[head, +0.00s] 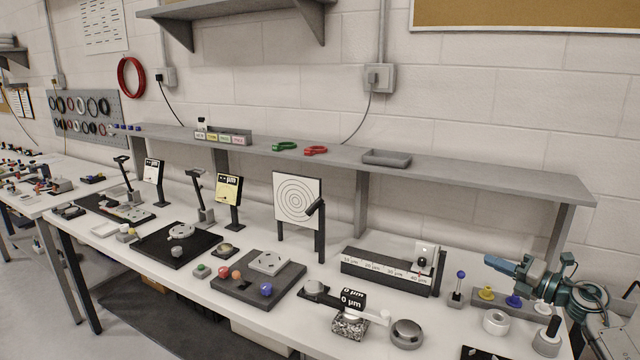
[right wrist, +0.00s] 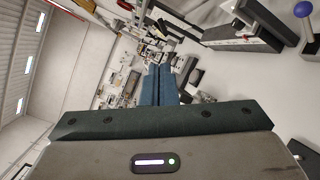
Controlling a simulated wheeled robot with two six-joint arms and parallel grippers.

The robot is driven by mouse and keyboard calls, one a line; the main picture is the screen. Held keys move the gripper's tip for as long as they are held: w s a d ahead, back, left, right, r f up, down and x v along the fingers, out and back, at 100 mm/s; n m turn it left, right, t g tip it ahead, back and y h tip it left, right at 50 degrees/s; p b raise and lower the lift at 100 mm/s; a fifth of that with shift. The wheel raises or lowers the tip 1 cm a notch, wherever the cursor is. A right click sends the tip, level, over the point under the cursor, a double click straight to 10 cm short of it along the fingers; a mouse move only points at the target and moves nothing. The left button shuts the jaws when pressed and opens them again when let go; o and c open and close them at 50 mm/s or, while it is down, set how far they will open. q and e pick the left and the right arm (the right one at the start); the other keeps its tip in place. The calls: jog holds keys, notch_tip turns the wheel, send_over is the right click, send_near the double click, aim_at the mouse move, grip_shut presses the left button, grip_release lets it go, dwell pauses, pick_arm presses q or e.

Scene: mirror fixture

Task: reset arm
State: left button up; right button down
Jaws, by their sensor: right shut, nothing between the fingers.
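My right gripper (head: 489,260) is at the right side of the head view, above the right end of the bench. Its teal fingers point left along the bench. In the right wrist view the two blue fingers (right wrist: 160,82) lie side by side, shut with nothing between them. My left gripper does not show in either view. The white bench (head: 420,345) carries a mirror fixture (head: 268,262) on a dark grey base, with a red, an orange and a purple knob beside it.
A joystick with a blue ball (head: 460,275) stands just left of and below my right gripper. A long scale block (head: 385,272) lies farther left. A target board (head: 297,200) stands mid-bench. A raised grey shelf (head: 450,176) runs along the back. The space above the front edge is free.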

jog(key=s+a+f+m+h, duration=0.4)
jog(key=s+f+m+h, duration=0.45)
jog(key=m, duration=0.45)
jog(key=s+a+f+m+h, duration=0.4)
jog(key=s+f+m+h, duration=0.45)
jog(key=m, duration=0.45)
jog(key=s+a+f+m+g+y, duration=0.2)
jog(key=s+a+f+g, duration=0.15)
jog(key=s, duration=0.55)
jog(key=s+a+f+m+g+y, duration=0.1)
jog(key=s+a+f+g+y, duration=0.2)
jog(key=s, duration=0.6)
jog(key=s+a+f+m+g, duration=0.2)
jog(key=s+a+f+g, duration=0.15)
jog(key=s, duration=0.55)
notch_tip(320, 180, down, 36)
jog(key=d+r+g+b, duration=0.1)
jog(key=d+g+b, duration=0.1)
jog(key=b, duration=0.4)
jog(key=s+f+b, duration=0.2)
jog(key=s+f, duration=0.7)
jog(key=f, duration=0.3)
jog(key=s+d+f+g+b, duration=0.1)
jog(key=s+f+b, duration=0.1)
jog(key=s+f, duration=0.7)
notch_tip(320, 180, down, 3)
jog(key=shift+s+r+y, duration=0.1)
jog(key=shift+s+y, duration=0.2)
jog(key=shift+s, duration=0.05)
